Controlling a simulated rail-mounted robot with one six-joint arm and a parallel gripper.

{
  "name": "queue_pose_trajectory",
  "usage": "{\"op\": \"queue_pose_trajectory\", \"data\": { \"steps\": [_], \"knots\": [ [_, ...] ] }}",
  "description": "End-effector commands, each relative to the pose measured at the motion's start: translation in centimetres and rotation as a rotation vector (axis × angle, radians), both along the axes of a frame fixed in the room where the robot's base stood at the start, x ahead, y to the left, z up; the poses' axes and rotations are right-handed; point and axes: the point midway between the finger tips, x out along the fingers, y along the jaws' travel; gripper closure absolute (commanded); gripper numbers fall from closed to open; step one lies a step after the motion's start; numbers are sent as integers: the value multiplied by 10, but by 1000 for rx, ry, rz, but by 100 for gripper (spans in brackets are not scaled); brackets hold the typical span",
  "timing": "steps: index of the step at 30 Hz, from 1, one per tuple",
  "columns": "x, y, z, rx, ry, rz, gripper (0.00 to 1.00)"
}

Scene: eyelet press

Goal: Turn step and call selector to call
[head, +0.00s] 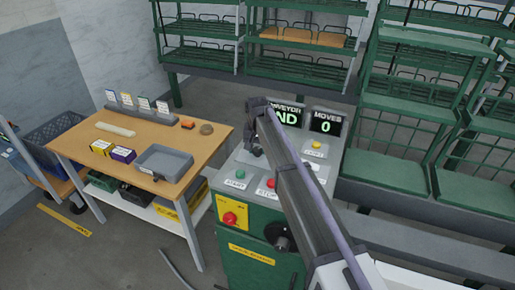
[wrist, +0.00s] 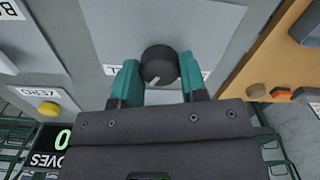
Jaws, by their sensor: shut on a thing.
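The black round selector knob (wrist: 159,66) sits on a grey panel in the wrist view. Its pale pointer mark points down and slightly left in that picture. My gripper (wrist: 159,82) has its teal fingers on either side of the knob, shut on it. In the head view my gripper (head: 256,145) is at the console's upper left, and my arm hides the knob there.
The green console (head: 252,265) carries a green start button (head: 241,174), a red stop button (head: 270,183), a yellow button (head: 317,144) and a red emergency stop (head: 230,218). Two displays (head: 327,122) stand behind. A wooden table (head: 80,143) with a grey tray (head: 165,159) stands left.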

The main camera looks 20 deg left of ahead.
Motion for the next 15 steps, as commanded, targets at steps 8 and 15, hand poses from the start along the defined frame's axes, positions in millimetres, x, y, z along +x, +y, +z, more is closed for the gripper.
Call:
{"op": "queue_pose_trajectory", "data": {
  "steps": [8, 15],
  "knots": [
    [-1, -1, -1, -1, 2, -98, 84],
    [-1, -1, -1, -2, 3, -120, 84]
  ]
}}
